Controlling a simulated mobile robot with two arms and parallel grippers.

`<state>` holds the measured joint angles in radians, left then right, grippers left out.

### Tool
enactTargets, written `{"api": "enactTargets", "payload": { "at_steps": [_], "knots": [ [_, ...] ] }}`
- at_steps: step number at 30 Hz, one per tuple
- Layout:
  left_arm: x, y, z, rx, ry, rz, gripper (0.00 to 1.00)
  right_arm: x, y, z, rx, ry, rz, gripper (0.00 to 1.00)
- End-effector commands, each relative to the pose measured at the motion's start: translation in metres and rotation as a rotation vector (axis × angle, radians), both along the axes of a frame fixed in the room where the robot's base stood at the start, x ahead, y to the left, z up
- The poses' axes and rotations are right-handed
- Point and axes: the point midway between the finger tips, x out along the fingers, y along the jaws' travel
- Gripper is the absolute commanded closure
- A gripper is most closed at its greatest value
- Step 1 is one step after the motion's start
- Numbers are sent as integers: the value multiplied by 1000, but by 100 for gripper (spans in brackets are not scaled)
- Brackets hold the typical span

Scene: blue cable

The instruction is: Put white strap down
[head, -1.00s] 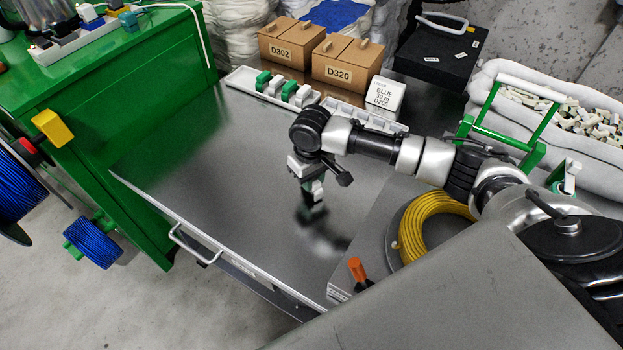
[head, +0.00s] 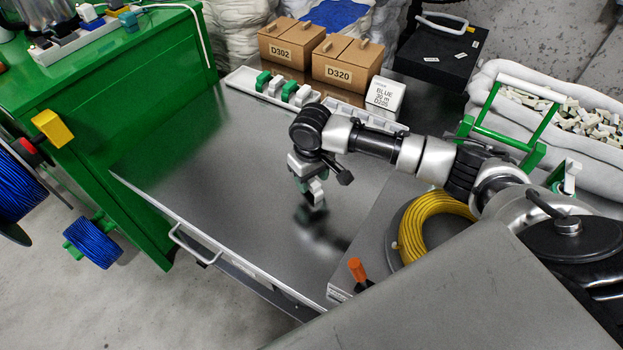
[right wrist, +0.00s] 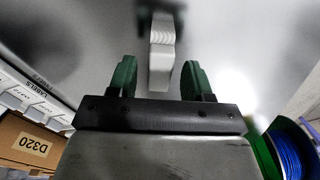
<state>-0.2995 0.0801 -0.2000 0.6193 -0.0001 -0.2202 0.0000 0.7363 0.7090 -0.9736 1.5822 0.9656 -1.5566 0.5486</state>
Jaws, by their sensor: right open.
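A small white strap (head: 316,190) shows just below my right gripper (head: 307,183), over the bare metal tabletop (head: 225,165). In the right wrist view the ribbed white strap (right wrist: 160,50) lies between and a little beyond the two green fingertips of my right gripper (right wrist: 158,75). The fingers are spread, with a visible gap on each side of the strap. A dark reflection lies below it on the metal. I cannot tell whether the strap's lower end touches the tabletop. My left gripper is out of view.
A white tray (head: 243,78) with green and white straps stands at the back, before brown boxes D302 (head: 284,50) and D320 (head: 338,73). A yellow cable coil (head: 412,228) and an orange-handled tool (head: 357,270) are at right. The tabletop's left and middle are clear.

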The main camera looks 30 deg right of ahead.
Motion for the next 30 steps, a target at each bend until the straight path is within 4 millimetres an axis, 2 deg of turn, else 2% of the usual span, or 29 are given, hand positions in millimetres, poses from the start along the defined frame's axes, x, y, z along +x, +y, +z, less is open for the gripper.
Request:
{"api": "enactTargets", "payload": {
  "at_steps": [9, 15, 21, 30],
  "knots": [
    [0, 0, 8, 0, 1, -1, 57, 1, 0, 69, 1, -5, 1, 50],
    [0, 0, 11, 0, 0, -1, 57, 0, 1, 100, 1, -3, 0, 50],
    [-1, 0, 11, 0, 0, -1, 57, 0, 1, 111, 1, -1, -1, 50],
    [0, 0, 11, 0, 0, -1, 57, 0, 1, 111, 1, -1, -1, 50]
  ]
}}
